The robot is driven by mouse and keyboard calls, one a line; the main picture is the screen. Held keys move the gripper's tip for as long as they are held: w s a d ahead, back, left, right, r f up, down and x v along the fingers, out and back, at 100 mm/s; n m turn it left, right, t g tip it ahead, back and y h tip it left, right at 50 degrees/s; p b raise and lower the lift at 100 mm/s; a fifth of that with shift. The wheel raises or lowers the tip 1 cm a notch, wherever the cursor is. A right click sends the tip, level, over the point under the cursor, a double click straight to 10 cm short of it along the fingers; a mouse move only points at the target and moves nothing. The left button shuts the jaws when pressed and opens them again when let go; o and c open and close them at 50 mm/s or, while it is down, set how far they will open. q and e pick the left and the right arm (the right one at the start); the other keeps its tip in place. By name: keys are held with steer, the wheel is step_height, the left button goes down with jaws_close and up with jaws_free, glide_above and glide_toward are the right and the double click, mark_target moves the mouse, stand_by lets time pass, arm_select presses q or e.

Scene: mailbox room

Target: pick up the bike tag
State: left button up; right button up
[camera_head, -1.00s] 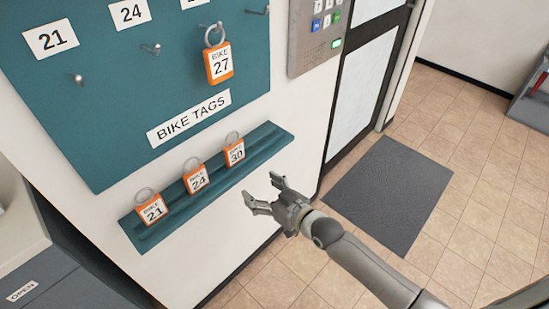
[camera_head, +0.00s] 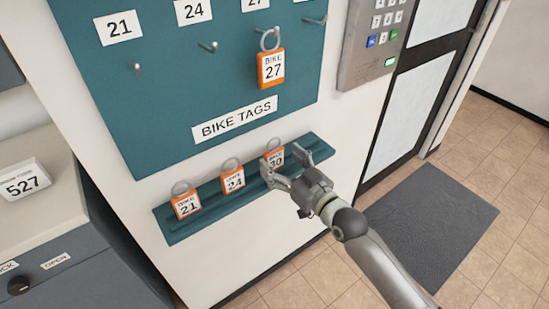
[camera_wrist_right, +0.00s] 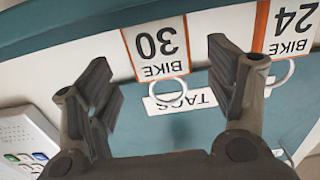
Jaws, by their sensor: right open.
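The bike tag 30 (camera_head: 274,154), orange and white with a ring, stands on the teal shelf (camera_head: 190,227). My right gripper (camera_head: 287,168) is open in front of it and partly covers it. In the right wrist view, tag 30 (camera_wrist_right: 158,45) shows upside down between the spread fingers of my right gripper (camera_wrist_right: 165,95), apart from both. Tag 24 (camera_head: 232,179) and tag 21 (camera_head: 186,204) stand on the shelf to the left. Tag 27 (camera_head: 270,68) hangs from a hook on the board above. My left gripper is not in view.
The teal board (camera_head: 150,110) has bare hooks and a BIKE TAGS label (camera_head: 235,119). A keypad (camera_head: 378,40) is to the upper right. A grey cabinet (camera_head: 75,260) stands at left. A dark mat (camera_head: 430,220) lies on the floor.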

mark_target(276, 157)
steer(key=x, duration=0.3)
steer(key=shift+w+a, duration=0.15)
steer(key=shift+a, duration=0.05)
steer(key=c, duration=1.1)
